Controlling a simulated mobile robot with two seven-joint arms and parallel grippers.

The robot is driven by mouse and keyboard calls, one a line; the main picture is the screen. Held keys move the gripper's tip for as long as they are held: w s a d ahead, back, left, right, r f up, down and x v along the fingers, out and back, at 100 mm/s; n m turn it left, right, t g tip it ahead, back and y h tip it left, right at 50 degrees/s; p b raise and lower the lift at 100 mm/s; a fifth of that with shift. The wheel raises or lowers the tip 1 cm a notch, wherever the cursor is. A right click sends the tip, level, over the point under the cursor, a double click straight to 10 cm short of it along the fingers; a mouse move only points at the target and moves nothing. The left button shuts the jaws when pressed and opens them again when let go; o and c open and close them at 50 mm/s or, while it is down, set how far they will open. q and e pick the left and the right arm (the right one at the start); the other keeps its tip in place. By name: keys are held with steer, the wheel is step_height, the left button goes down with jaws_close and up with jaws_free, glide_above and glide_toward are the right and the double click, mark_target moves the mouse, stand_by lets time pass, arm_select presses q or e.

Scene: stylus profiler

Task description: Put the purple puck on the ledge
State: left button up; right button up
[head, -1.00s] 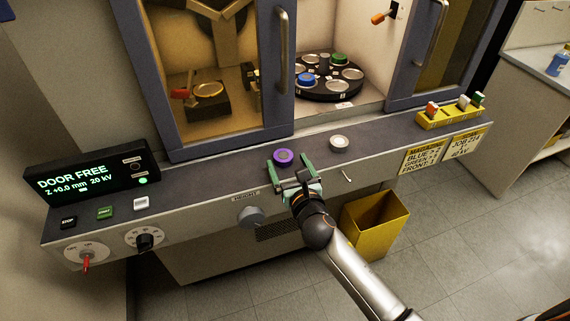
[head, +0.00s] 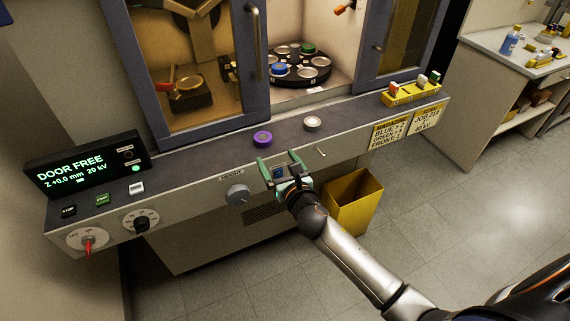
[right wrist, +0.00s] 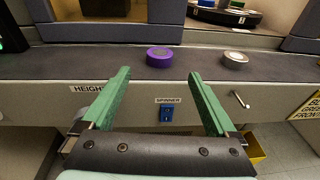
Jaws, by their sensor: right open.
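The purple puck (head: 262,139) lies flat on the dark ledge (head: 205,158) in front of the cabinet. It also shows in the right wrist view (right wrist: 159,56), beyond the fingertips and between their lines. My right gripper (head: 279,161) is open and empty, with green fingers, just in front of the ledge's front edge. It shows large in the right wrist view (right wrist: 160,75). The puck is apart from both fingers. My left gripper is not in view.
A white-grey puck (head: 312,124) lies on the ledge right of the purple one. The carousel (head: 300,83) inside the open bay holds blue and green pucks. A yellow rack (head: 413,94) stands at the ledge's right end. A yellow bin (head: 354,203) stands below.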

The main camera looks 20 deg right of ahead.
steer(key=s+a+f+m+g+y, duration=0.1)
steer(key=s+f+m+g, duration=0.1)
steer(key=s+f+m, duration=0.3)
steer(key=s+a+f+m+g+y, duration=0.1)
steer(key=s+f+m, duration=0.5)
steer(key=s+m, duration=0.7)
steer(key=s+a+f+m+g+y, duration=0.1)
steer(key=s+f+m+g, duration=0.3)
steer(key=s+m, duration=0.5)
step_height(320, 180, down, 2)
steer(key=m, duration=0.6)
steer(key=shift+s+a+f, duration=0.25)
steer(key=shift+s, duration=0.15)
